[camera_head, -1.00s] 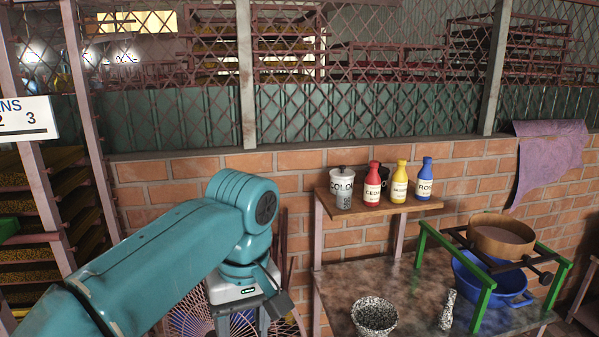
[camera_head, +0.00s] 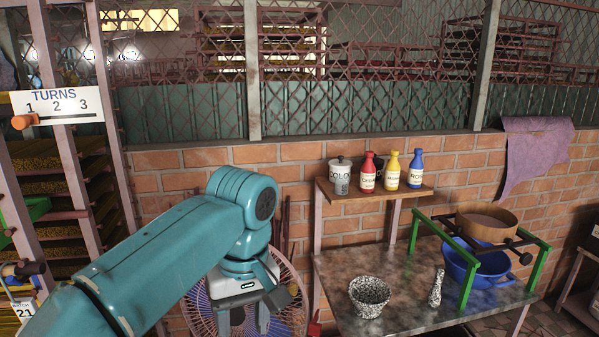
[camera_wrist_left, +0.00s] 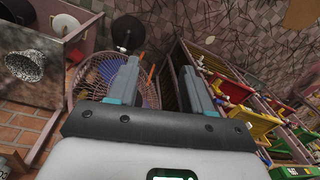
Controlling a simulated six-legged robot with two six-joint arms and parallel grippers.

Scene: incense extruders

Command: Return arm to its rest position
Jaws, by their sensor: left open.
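My left arm comes in from the left in the head view, bent at a teal joint, with its left gripper (camera_head: 243,322) pointing down in front of a fan (camera_head: 285,270). In the left wrist view the two fingers of the left gripper (camera_wrist_left: 160,85) stand wide apart with nothing between them. The fan's round cage (camera_wrist_left: 92,77) lies beyond the left finger there. The gripper's fingertips are partly cut off at the bottom of the head view. My right gripper is in neither view.
A table (camera_head: 400,310) at right holds a speckled mortar (camera_head: 369,297), a pestle (camera_head: 436,288) and a green stand (camera_head: 538,266) over a blue basin (camera_head: 490,268). Bottles and a tin sit on a wooden shelf (camera_head: 400,195). A TURNS sign (camera_head: 58,105) and racks stand at left.

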